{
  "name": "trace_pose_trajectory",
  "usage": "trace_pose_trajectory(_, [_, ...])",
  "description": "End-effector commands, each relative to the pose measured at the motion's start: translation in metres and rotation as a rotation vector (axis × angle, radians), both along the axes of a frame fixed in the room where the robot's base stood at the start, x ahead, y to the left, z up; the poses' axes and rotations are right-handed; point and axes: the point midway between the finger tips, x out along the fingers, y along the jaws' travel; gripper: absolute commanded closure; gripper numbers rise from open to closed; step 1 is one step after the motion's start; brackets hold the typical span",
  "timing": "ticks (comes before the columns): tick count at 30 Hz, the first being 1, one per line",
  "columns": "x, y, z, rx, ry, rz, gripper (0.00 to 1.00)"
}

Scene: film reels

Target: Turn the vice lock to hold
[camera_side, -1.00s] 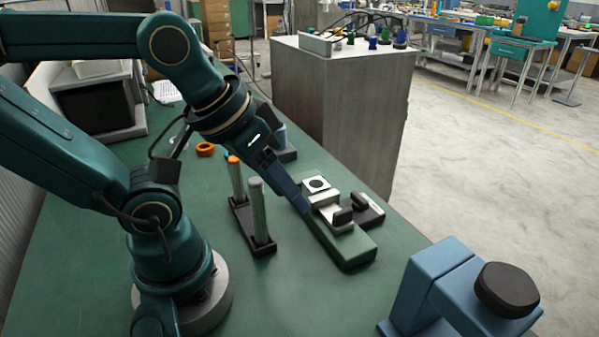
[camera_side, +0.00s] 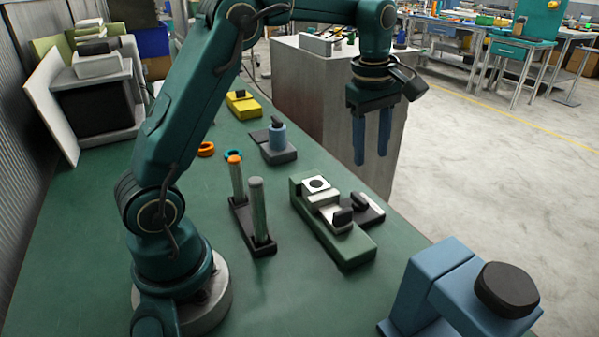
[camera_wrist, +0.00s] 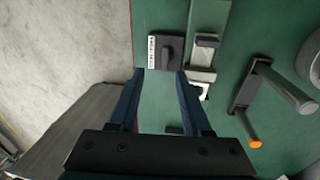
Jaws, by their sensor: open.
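The vice (camera_side: 355,246) has a green base and pale metal jaws and lies on the green bench. A white square block with a dark round hole (camera_side: 317,184) sits at its far end. The vice lock, a dark plate with a raised black knob (camera_side: 360,201), lies against its right side. In the wrist view the lock (camera_wrist: 170,48) shows a white label strip, too small to read, and sits just beyond my fingertips. My gripper (camera_side: 371,158) is open and empty, pointing down, high above the bench's right edge. It also shows in the wrist view (camera_wrist: 160,74).
A black rack with two upright posts (camera_side: 240,228) stands left of the vice. A blue fixture with a black knob (camera_side: 508,290) fills the front right.

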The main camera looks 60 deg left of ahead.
Motion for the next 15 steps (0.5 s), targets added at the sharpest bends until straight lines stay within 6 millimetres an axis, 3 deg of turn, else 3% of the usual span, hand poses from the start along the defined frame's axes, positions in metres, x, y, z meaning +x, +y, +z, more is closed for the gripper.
trace_pose_trajectory(1, [0.005,0.005,-0.015,-0.006,0.03,0.017,0.51])
trace_pose_trajectory(6, [0.01,0.015,-0.049,-0.021,0.099,0.039,0.51])
trace_pose_trajectory(15, [0.005,0.018,-0.083,-0.029,0.137,0.048,0.51])
